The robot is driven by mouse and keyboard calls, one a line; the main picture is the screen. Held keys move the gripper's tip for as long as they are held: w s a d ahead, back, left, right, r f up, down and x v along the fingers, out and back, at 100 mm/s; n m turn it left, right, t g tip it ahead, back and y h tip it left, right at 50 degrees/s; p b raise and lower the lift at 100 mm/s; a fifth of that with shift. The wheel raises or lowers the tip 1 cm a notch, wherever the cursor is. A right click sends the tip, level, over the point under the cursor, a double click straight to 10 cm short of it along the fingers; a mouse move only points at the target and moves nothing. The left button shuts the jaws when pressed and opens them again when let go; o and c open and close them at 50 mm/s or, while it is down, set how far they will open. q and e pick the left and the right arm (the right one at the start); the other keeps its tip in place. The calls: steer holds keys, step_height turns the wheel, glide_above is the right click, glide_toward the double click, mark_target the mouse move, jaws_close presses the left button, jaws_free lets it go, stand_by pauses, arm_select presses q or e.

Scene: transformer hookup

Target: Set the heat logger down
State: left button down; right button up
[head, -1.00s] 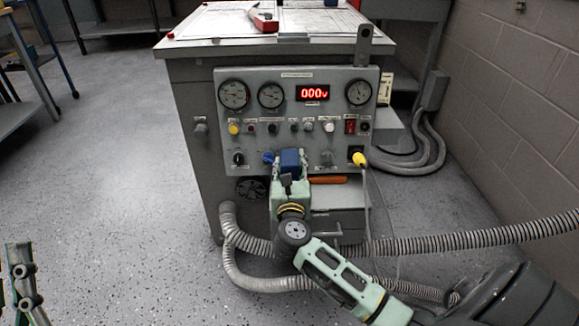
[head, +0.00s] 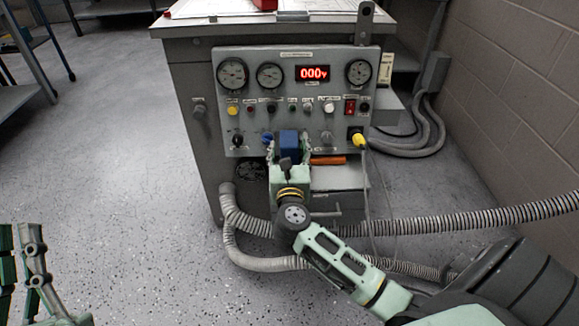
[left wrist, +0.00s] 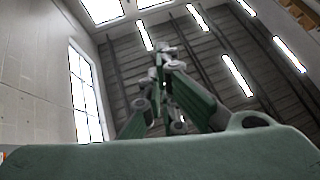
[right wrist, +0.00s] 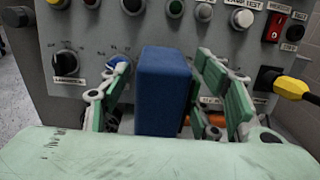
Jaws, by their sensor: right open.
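The blue block (right wrist: 165,90), which I take for the heat logger, stands upright between the fingers of my right gripper (right wrist: 168,95). The fingers are open, with gaps on both sides of the block in the right wrist view. In the head view the block (head: 289,144) is in front of the lower part of the grey control panel (head: 285,80), with my right gripper (head: 288,155) around it. Its underside is hidden by the gripper, so I cannot tell what it rests on. My left gripper (left wrist: 166,75) is shut and empty; it shows in part at the lower left of the head view.
An orange-handled thing (head: 328,160) lies on the ledge below the panel, right of the block. A yellow plug (head: 359,140) with a hanging cable is at the panel's lower right. Grey hoses (head: 450,225) run across the front. The floor (head: 110,150) on the left is clear.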

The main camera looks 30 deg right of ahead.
steer(key=p+v, duration=0.1)
steer(key=v, duration=1)
steer(key=s+a+r+n+t+y, duration=0.1)
steer(key=a+r+n+t+y, duration=0.3)
steer(key=r+n, duration=0.4)
steer(key=s+a+r+n+t+y, duration=0.15)
steer(key=a+r+n+t, duration=0.25)
steer(key=a+r+n, duration=0.45)
arm_select(q)
steer(key=w+f+g+y, duration=0.1)
steer(key=w+f+g, duration=0.2)
steer(key=f, duration=0.3)
steer(key=shift+f+g+y, duration=0.3)
steer(key=shift+f+g, duration=0.1)
steer(key=shift+g, duration=0.2)
arm_select(e)
steer(key=s+a+n+g+y, duration=0.1)
steer(key=n+y, duration=0.3)
steer(key=n, duration=1)
steer(key=s+a+f+n+g+y, duration=0.1)
steer(key=a+n+y, duration=0.3)
steer(key=n, duration=1.1)
steer(key=shift+s+a+f+g+y, duration=0.25)
steer(key=shift+s+a+g+y, duration=0.15)
steer(key=shift+s+y, duration=0.25)
arm_select(q)
steer(key=shift+w+r, duration=0.1)
